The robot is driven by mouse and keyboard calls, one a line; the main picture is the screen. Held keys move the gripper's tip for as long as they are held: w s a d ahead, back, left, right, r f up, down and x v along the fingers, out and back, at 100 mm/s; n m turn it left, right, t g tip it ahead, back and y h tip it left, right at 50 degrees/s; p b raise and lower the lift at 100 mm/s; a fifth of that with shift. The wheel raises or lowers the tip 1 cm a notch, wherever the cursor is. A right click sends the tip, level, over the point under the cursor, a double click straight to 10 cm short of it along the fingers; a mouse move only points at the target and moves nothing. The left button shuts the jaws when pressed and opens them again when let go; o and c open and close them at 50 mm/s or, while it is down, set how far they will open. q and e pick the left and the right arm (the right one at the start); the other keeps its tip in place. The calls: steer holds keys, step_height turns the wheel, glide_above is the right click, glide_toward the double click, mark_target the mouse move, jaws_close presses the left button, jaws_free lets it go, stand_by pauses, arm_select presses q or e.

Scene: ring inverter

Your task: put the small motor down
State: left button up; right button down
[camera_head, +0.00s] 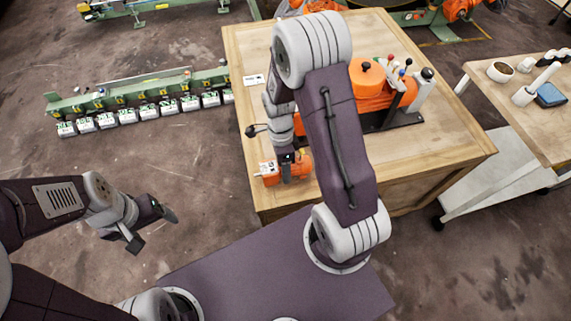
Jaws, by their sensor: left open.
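The small motor (271,180), orange with a pale part on its left end, is at the near left of the wooden table (428,140). It looks to rest on the tabletop, close to the left edge. My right gripper (289,178) points down at the middle of the motor and covers part of it. The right fingers are too small and dark to tell whether they grip it. My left gripper (152,229) is open and empty, over the floor left of the table, well apart from the motor.
A larger orange machine (368,82) with coloured-knob levers stands behind my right arm. A small dark handle (252,131) lies near the table's left edge. A second table (540,125) with a mug and blue item is at right. The table's right front is clear.

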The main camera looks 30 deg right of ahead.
steer(key=shift+w+f, duration=0.1)
steer(key=shift+f, duration=0.8)
steer(key=c, duration=0.7)
jaws_free()
steer(key=shift+f, duration=0.1)
